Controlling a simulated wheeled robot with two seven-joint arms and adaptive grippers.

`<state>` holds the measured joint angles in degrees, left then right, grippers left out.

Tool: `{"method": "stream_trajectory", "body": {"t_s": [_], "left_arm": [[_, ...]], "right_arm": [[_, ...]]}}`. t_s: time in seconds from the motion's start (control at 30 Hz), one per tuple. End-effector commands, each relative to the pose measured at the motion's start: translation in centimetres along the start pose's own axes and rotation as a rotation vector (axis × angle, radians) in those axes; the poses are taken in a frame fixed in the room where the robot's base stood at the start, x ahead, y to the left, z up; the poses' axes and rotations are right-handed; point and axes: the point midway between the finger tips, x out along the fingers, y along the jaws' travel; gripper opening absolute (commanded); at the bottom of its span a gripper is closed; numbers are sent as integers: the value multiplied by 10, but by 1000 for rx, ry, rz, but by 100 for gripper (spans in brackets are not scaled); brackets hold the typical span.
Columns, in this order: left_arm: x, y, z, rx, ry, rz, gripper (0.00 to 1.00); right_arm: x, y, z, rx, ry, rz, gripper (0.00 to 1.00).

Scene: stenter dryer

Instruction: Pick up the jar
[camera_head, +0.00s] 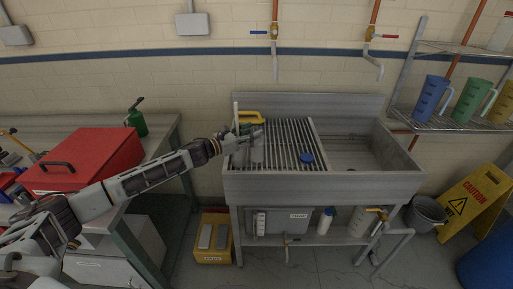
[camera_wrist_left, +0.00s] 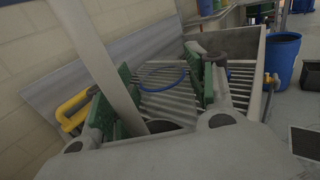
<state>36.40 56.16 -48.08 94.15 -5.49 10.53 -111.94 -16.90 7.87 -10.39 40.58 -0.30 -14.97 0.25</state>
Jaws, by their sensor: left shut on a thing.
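My left gripper (camera_head: 246,143) reaches over the left end of the slatted sink rack. In the left wrist view its green finger pads (camera_wrist_left: 158,95) stand apart with a see-through thing with a blue curved rim (camera_wrist_left: 163,88) between them, which appears to be the jar. The rack slats show through it. In the head view a pale grey upright shape (camera_head: 257,149) shows at the fingers, but I cannot tell jar from finger there. Whether its base touches the rack is unclear. My right gripper is not in view.
A yellow handle (camera_head: 250,117) and a pale upright bar (camera_head: 236,115) stand close behind the gripper. A blue round piece (camera_head: 307,157) lies on the rack (camera_head: 290,135). The sink basin (camera_head: 350,155) is at right. A red toolbox (camera_head: 85,160) sits on the left bench.

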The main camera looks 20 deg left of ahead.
Motion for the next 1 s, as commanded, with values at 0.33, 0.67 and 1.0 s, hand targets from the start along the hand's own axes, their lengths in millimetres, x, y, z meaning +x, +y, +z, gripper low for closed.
{"method": "stream_trajectory", "body": {"t_s": [0.33,0.67,1.0], "left_arm": [[0,0,2,0,-1,0,30],[0,0,27,4,-1,0,30],[0,0,73,4,-1,0,30]], "right_arm": [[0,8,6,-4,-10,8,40],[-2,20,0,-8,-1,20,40],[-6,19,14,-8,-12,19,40]]}}
